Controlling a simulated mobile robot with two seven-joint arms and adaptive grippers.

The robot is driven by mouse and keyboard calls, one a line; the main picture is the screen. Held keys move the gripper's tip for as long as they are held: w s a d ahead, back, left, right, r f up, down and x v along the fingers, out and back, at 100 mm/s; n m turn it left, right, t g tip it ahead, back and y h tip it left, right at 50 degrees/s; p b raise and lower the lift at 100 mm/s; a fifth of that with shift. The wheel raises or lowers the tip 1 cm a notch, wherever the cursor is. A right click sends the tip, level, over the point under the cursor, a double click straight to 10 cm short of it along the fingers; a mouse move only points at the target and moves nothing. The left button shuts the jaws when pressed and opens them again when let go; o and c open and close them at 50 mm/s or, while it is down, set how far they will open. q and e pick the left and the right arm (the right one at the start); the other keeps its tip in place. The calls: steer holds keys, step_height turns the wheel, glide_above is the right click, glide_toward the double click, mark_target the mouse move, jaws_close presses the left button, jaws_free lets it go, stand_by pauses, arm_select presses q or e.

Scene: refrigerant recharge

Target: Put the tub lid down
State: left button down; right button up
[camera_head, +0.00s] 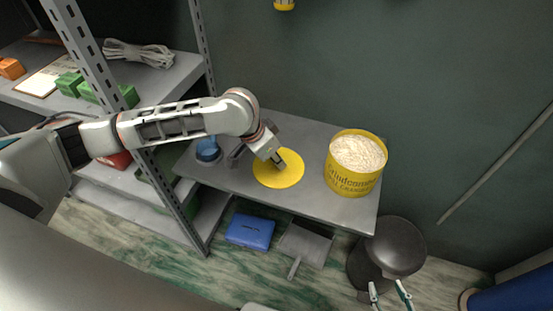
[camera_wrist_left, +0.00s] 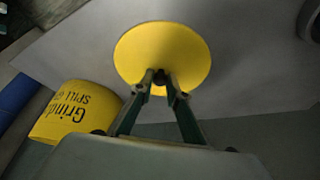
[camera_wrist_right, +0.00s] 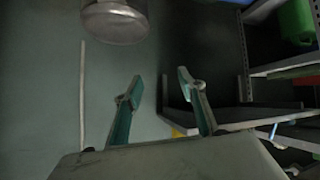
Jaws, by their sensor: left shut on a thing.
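The yellow round tub lid (camera_head: 279,171) is at the middle of the grey table (camera_head: 315,138), left of the tub. My left gripper (camera_head: 279,163) is shut on the lid. I cannot tell whether the lid touches the table. The yellow tub (camera_head: 350,183) stands open on the right of the table, full of pale granules. It also shows in the left wrist view (camera_wrist_left: 75,112). My right gripper (camera_head: 390,288) is open and empty, low at the front right.
A blue container (camera_head: 208,151) stands on the table's left part. A shelf rack (camera_head: 110,90) is on the left. Bare table shows behind the lid.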

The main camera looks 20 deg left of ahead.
arm_select(q)
steer(key=shift+f, duration=0.1)
arm_select(e)
steer(key=shift+w+r, duration=0.1)
arm_select(q)
steer(key=c, duration=2)
jaws_free()
steer(key=shift+o, duration=0.2)
steer(key=shift+f, duration=0.1)
arm_select(e)
steer(key=shift+a+f, duration=0.1)
steer(key=shift+f, duration=0.15)
steer(key=shift+s+f, duration=0.15)
steer(key=shift+s, duration=0.1)
arm_select(q)
steer(key=shift+a+r, duration=0.1)
steer(key=shift+r, duration=0.35)
steer(key=p+v, duration=0.4)
steer(key=v, duration=0.7)
steer(key=shift+s+r, duration=0.15)
steer(key=shift+s, duration=0.1)
arm_select(e)
step_height(320, 180, up, 4)
steer(key=shift+w+a, duration=0.15)
steer(key=shift+w, duration=0.15)
